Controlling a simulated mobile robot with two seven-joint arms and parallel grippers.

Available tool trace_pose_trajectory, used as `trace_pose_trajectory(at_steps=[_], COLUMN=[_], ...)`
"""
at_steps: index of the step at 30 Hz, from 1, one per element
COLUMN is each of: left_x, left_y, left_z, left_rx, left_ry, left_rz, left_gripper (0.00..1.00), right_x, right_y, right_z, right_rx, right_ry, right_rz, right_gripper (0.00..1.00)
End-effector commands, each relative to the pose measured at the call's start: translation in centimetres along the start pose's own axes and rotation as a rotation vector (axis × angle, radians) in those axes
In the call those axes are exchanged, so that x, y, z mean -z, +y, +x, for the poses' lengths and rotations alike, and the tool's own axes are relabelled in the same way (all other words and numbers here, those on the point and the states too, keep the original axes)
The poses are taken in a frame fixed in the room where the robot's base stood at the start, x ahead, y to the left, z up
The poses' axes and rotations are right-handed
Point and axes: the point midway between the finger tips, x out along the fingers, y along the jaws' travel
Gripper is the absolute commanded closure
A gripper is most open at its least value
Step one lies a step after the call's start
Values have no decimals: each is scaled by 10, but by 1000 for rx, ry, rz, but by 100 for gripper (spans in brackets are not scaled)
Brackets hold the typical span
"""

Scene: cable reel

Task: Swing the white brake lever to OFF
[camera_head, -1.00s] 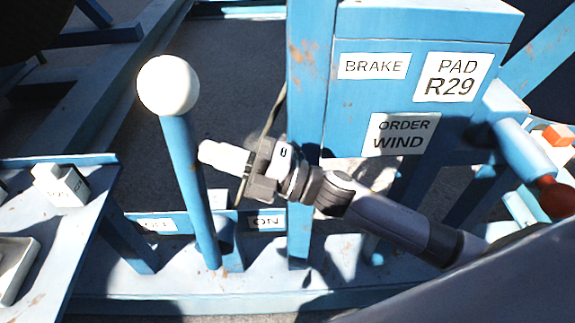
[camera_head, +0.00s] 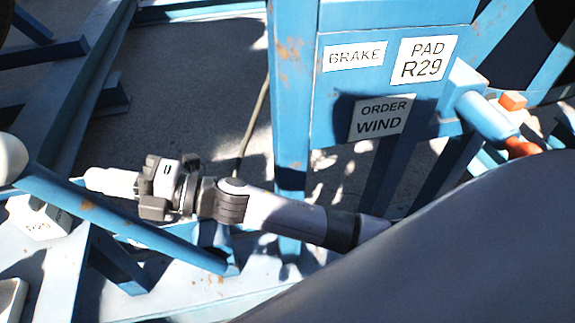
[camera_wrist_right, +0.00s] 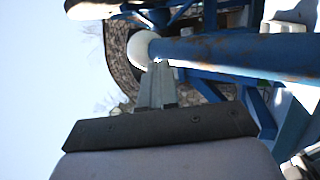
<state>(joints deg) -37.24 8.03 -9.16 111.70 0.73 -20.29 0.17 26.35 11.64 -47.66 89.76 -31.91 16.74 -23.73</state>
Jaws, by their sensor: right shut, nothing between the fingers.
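The brake lever (camera_head: 125,215) is a blue bar with a white ball knob (camera_head: 10,158). It leans far over to the left in the head view, its foot at the blue frame's lower rail. My right gripper (camera_head: 92,180) is shut with nothing in it, its fingertips at the lever's upper part, just right of the knob. In the right wrist view the fingers (camera_wrist_right: 157,85) reach up to the blue bar (camera_wrist_right: 240,52) beside the white knob (camera_wrist_right: 140,50) and seem to touch it. The ON and OFF labels cannot be read now. My left gripper is out of view.
A blue post and panel (camera_head: 292,120) with BRAKE, PAD R29 and ORDER WIND labels stand right of the gripper. A blue handle with an orange end (camera_head: 490,118) is at the right. A bench with a white labelled block (camera_head: 40,218) lies below the lever at the left.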

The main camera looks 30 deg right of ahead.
Motion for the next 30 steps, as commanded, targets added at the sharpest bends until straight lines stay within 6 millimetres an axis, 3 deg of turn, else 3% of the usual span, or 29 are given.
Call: trace_pose_trajectory(at_steps=[6, 12, 30], left_x=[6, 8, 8], left_y=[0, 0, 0], left_z=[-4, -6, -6], left_rx=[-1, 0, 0], left_ry=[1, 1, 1], left_rz=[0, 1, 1], left_gripper=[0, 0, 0], right_x=[4, 7, 8], right_y=[-14, -24, -30], right_z=[24, 36, 38], right_rx=[81, 120, 135], right_ry=[2, 1, -1], right_rz=[-21, -26, -29], right_gripper=[100, 100, 100])
